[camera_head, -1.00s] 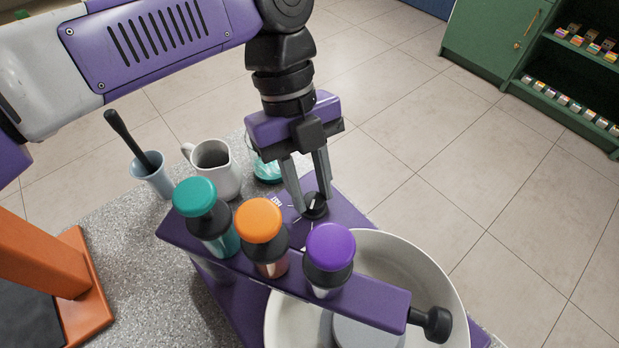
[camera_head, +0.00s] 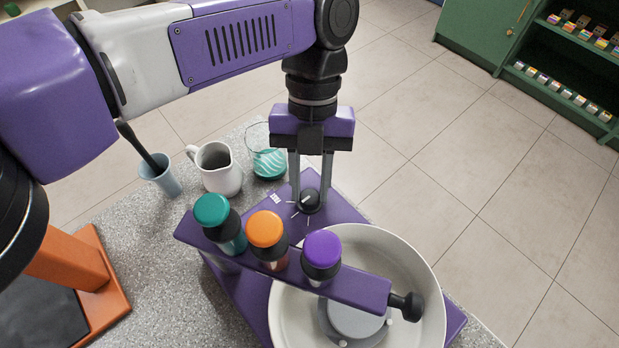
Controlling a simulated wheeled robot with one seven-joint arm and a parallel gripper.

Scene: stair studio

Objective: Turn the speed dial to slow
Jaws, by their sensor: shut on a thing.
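The speed dial (camera_head: 309,201) is a small black knob with a white pointer line. It sits on the purple base (camera_head: 345,209) of a spin machine, behind the bottle rack. White tick marks and a small white label (camera_head: 276,197) lie beside it on its left. My gripper (camera_head: 310,196) points straight down and is shut on the dial, one finger on each side. The pointer line seems to face up and right in the picture; its exact setting is too small to read.
A purple rack (camera_head: 365,290) holds teal (camera_head: 212,210), orange (camera_head: 265,229) and purple (camera_head: 322,248) capped bottles in front of the dial. A white round pan (camera_head: 425,290) is at right. A white jug (camera_head: 221,170), patterned glass (camera_head: 266,158) and blue cup (camera_head: 163,178) stand behind left.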

